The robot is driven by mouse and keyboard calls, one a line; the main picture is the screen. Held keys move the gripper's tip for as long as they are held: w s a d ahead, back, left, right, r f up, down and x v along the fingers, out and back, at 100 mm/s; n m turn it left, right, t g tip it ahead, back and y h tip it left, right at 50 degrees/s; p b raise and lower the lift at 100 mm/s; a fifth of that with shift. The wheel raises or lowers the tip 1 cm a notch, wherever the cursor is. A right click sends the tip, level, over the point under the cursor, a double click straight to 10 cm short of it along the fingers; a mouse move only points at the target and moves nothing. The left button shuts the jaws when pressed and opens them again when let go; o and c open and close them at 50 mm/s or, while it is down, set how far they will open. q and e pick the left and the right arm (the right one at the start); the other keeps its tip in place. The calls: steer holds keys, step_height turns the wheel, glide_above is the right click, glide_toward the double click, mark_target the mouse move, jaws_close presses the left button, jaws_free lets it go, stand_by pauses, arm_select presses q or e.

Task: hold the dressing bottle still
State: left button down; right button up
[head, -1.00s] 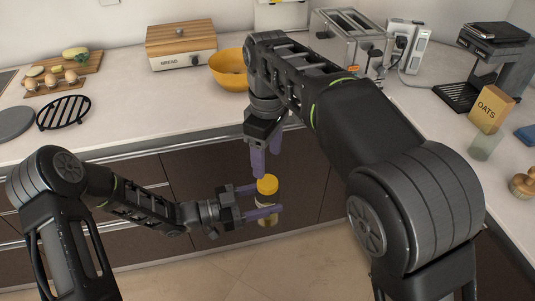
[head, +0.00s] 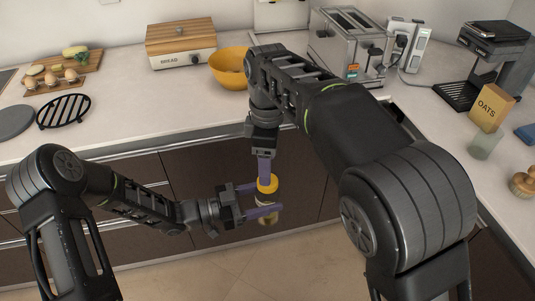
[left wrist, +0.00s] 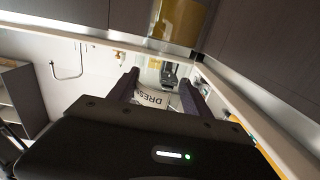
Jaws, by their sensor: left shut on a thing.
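The dressing bottle has a yellow cap (head: 267,184) and is held upright in the air in front of the dark drawers. My left gripper (head: 263,200) is shut on the bottle's body, one purple finger on each side. In the left wrist view the bottle's pale label (left wrist: 153,100), with the letters "DRES", shows between the dark fingers. My right gripper (head: 265,170) points straight down from above, with its purple fingers at the cap. Its fingers overlap in this view, so its opening and any grip on the cap are unclear.
Dark drawers (head: 200,180) stand just behind the bottle, under the pale counter (head: 130,115). A yellow bowl (head: 229,70), a bread box (head: 181,47) and a toaster (head: 343,45) stand on the counter. Open floor (head: 200,275) lies below.

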glide_above(267, 201)
steer(key=w, duration=0.3)
steer(key=shift+w+f, duration=0.1)
steer(key=shift+f, duration=2.6)
steer(key=shift+c, duration=0.2)
jaws_close()
steer(key=m, duration=1.8)
steer(key=shift+o, duration=1)
jaws_free()
